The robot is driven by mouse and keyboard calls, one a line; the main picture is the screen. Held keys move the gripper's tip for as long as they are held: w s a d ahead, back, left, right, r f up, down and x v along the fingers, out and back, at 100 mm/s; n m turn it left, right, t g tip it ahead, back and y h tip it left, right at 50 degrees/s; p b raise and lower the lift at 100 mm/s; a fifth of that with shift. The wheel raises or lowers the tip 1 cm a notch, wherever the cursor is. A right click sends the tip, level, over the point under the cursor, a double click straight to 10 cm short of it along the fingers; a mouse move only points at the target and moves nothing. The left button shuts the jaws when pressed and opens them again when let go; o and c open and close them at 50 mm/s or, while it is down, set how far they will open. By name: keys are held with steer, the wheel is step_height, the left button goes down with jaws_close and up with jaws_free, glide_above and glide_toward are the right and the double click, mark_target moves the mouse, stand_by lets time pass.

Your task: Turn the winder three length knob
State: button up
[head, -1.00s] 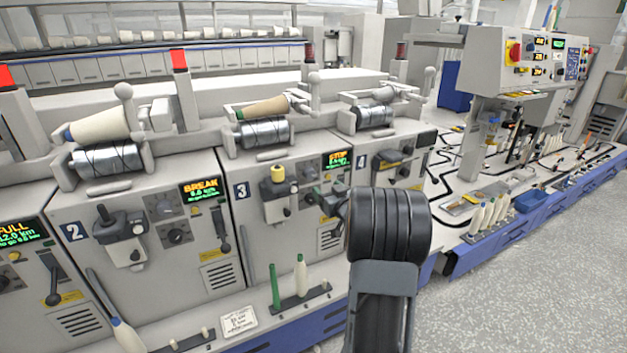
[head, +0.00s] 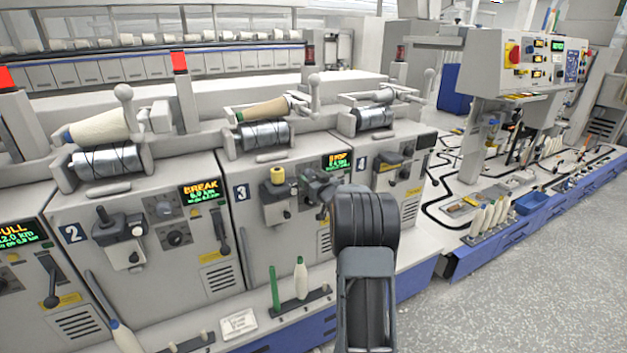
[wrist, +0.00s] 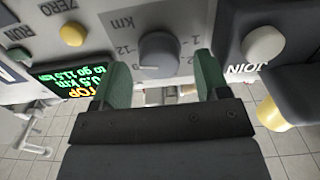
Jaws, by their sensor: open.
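The winder three length knob (wrist: 159,53) is a grey round knob with a pale pointer line, set on a panel marked "km" with numbers around it. In the wrist view it sits upper middle, just beyond and between the green fingertips of my gripper (wrist: 161,76). My gripper is open, one finger on each side of the knob, with nothing held; I cannot tell whether either finger touches it. In the head view my gripper (head: 316,186) is at the front of winder three (head: 250,218), right of its yellow-capped unit, and hides the knob.
The STOP display (wrist: 80,95) is close to the left finger in the wrist view. A yellow button (wrist: 73,34) and a JOIN button (wrist: 263,43) flank the knob. Below in the head view, a green bobbin (head: 274,288) and a cream bobbin (head: 301,278) stand on the ledge.

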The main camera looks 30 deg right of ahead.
steer(key=shift+c, duration=0.4)
steer(key=c, duration=0.8)
steer(key=shift+c, duration=0.2)
steer(key=shift+f+n+b, duration=0.1)
steer(key=shift+n+b, duration=0.2)
steer(key=shift+b, duration=0.05)
steer(key=shift+a+n+b, duration=0.1)
steer(key=shift+n+b, duration=5.8)
steer(key=shift+n, duration=1.9)
